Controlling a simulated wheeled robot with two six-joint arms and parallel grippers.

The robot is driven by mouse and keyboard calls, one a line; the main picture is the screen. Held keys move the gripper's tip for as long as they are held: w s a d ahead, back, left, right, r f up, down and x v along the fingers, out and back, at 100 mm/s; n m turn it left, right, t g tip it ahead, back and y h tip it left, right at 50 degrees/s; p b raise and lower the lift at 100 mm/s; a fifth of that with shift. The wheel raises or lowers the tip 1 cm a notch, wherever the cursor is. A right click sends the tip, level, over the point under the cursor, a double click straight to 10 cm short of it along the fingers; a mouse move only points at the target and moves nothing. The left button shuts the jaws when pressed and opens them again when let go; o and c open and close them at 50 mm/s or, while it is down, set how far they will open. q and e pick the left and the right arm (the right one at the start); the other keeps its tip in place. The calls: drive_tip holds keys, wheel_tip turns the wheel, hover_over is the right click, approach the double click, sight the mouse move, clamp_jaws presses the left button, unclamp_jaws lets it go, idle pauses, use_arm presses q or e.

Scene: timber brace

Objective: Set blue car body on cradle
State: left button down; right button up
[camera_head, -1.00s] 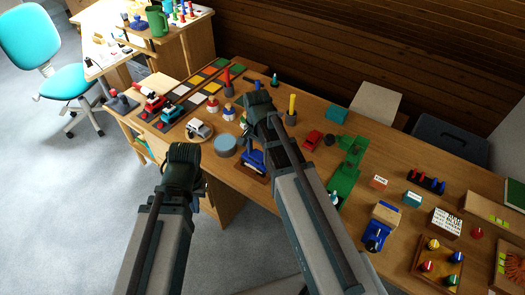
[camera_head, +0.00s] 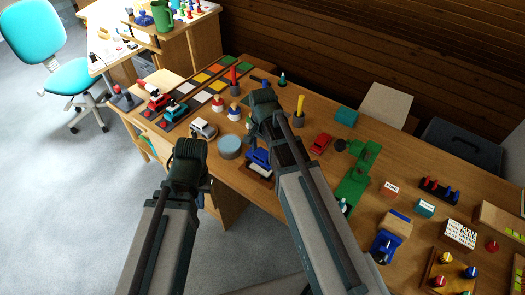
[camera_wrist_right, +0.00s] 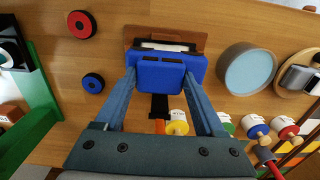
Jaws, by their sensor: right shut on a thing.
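The blue car body (camera_wrist_right: 160,72) is between the two fingers of my right gripper (camera_wrist_right: 161,82) in the right wrist view. The gripper is shut on it. The brown wooden cradle (camera_wrist_right: 165,32) shows behind the car body, with a pale strip between them; I cannot tell whether they touch. In the head view, the blue car body (camera_head: 259,157) is partly hidden beside my right arm, with the cradle (camera_head: 255,174) at its near side. My left gripper (camera_head: 188,163) hangs in front of the table edge, apart from both; its fingertips are hidden.
A round grey-blue dish (camera_head: 229,147) stands left of the cradle. Small peg figures (camera_head: 234,114) stand behind it. Two round pieces (camera_wrist_right: 82,24) lie near the cradle.

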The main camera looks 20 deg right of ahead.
drive_tip(key=shift+f+b, duration=2.15)
drive_tip(key=shift+f, duration=0.25)
drive_tip(key=o, duration=1.4)
wheel_tip(320, 180, up, 7)
drive_tip(key=p, duration=0.7)
drive_tip(key=shift+r, duration=0.2)
drive_tip(key=shift+f, duration=0.1)
